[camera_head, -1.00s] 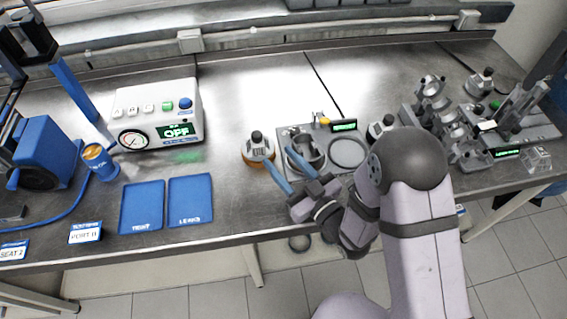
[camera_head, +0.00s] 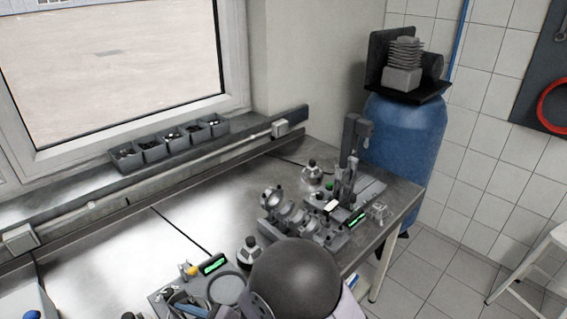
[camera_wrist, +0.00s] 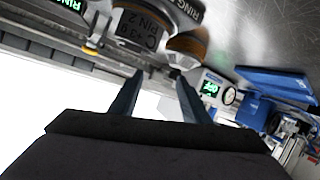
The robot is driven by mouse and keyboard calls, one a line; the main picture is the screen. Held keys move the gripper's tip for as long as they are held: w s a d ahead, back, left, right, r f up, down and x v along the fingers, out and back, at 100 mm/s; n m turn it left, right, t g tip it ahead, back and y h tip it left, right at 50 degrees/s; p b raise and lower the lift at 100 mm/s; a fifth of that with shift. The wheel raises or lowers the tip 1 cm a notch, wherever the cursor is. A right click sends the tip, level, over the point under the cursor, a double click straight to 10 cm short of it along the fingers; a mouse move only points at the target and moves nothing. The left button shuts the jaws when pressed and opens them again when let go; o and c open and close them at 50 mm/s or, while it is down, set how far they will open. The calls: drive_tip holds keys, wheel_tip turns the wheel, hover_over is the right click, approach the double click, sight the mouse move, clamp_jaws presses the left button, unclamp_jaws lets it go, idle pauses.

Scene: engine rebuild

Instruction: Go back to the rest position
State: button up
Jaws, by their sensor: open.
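My gripper (camera_wrist: 158,78) is open in the wrist view, its two dark blue fingers apart with nothing held between them. Beyond the fingertips, at the top, is a dark grey part labelled PIN 2 (camera_wrist: 136,30). In the head view my gripper shows only partly at the bottom edge, near the grey plate (camera_head: 160,298) with a round ring recess. My rounded arm joint hides some of that area, and the fingertips are not clear there.
A grey fixture with ring-shaped holders (camera_head: 290,212) and an upright press (camera_head: 350,150) stand at the bench's right end. Small bins (camera_head: 170,140) line the windowsill. The bench's middle (camera_head: 130,235) is clear. The wrist view shows blue trays (camera_wrist: 275,82) and a gauge box (camera_wrist: 213,88).

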drive_tip(key=w+d+m+h, duration=0.2)
drive_tip(key=d+h, duration=0.1)
drive_tip(key=d, duration=0.4)
drive_tip(key=w+d+f+m+h, duration=0.1)
drive_tip(key=w+d+m+h, duration=0.1)
drive_tip(key=d, duration=0.5)
drive_tip(key=w+d+f+m+h+b, duration=0.1)
drive_tip(key=d+h, duration=0.3)
drive_tip(key=d, duration=0.4)
drive_tip(key=shift+w+f+m, duration=0.25)
drive_tip(key=shift+w+m, duration=0.35)
drive_tip(key=shift+m, duration=0.1)
drive_tip(key=s+d+m+g+h+b, duration=0.3)
drive_tip(key=s+d+m+g, duration=0.3)
drive_tip(key=s+d, duration=0.8)
drive_tip(key=shift+d+m, duration=1.6)
drive_tip(key=shift+d, duration=0.35)
drive_tip(key=shift+r, duration=0.1)
